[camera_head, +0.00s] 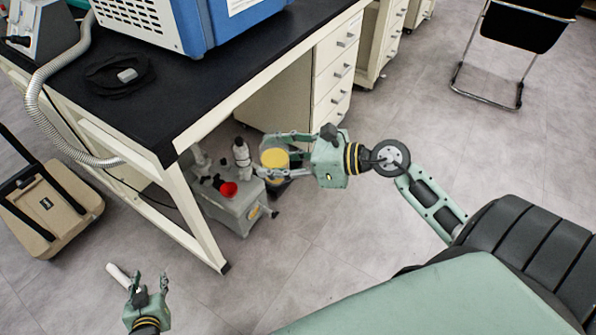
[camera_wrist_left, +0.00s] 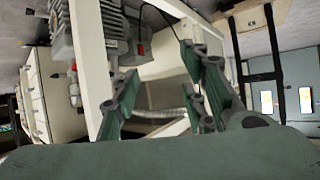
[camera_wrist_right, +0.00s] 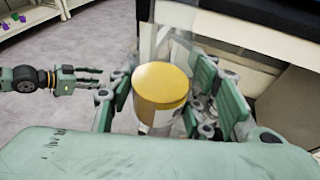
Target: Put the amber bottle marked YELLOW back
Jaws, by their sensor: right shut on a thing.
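A bottle with a yellow top (camera_head: 274,158) is held between the fingers of my right gripper (camera_head: 266,157), beside the front edge of the black bench. In the right wrist view its yellow lid (camera_wrist_right: 162,84) faces the camera, and its lower side is partly hidden by the fingers. No lettering can be read.
A grey pump (camera_head: 232,205) with a red cap stands on the floor under the black bench (camera_head: 165,110), close to the held bottle. A blue device (camera_head: 200,22) stands on the bench. A beige wheeled case (camera_head: 45,210) is at left.

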